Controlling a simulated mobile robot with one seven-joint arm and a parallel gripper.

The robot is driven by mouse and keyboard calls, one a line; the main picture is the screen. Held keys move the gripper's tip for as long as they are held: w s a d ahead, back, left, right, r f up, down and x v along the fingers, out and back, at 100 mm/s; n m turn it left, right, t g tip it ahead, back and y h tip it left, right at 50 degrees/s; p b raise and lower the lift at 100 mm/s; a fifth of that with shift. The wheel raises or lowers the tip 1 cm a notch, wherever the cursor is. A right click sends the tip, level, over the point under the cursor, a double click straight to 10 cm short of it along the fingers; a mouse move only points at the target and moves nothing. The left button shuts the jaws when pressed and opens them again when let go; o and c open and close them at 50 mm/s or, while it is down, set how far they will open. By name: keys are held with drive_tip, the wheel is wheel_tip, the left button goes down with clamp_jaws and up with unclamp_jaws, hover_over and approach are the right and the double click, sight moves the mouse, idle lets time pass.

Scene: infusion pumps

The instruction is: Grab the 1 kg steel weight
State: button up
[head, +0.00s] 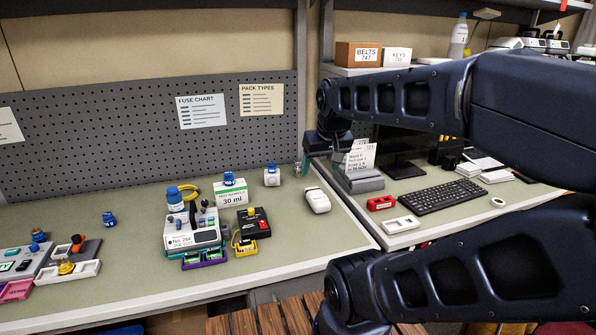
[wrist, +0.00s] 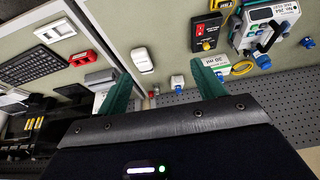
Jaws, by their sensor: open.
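A small silvery metal piece (head: 298,170) stands near the back right corner of the green-topped bench. It looks like the steel weight, but it is too small to read a marking. In the wrist view a small shiny piece (wrist: 155,91) shows between the fingers, close to the pegboard. My gripper (wrist: 158,68) is open and empty, with its two green fingers apart on either side of that piece. In the head view my arm hides most of the gripper; a green fingertip seems to show just right of the metal piece.
A white box with a blue top (head: 271,176) stands left of the metal piece, and a white rounded device (head: 317,200) lies in front. The 30 ml box (head: 229,194) and pump (head: 192,232) are further left. The pegboard (head: 140,130) rises behind. A keyboard (head: 435,196) lies right.

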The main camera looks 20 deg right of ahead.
drive_tip(key=w+d+m, duration=0.2)
drive_tip(key=w, duration=1.4)
drive_tip(key=m+t+h, duration=0.1)
drive_tip(key=m+h, duration=0.2)
hover_over(298, 165)
drive_tip(key=s+a, duration=0.2)
drive_tip(key=s, duration=0.1)
wheel_tip(298, 165, down, 21)
drive_tip(key=shift+t+y, duration=0.3)
drive_tip(key=shift+s+d+x, duration=0.1)
drive_tip(key=shift+d+x, duration=0.05)
drive_tip(key=shift+x, duration=2.45)
drive_tip(key=shift+s+d+x, duration=0.1)
drive_tip(key=shift+d+x, duration=0.05)
drive_tip(key=shift+x, duration=2.45)
drive_tip(key=shift+c, duration=0.3)
clamp_jaws()
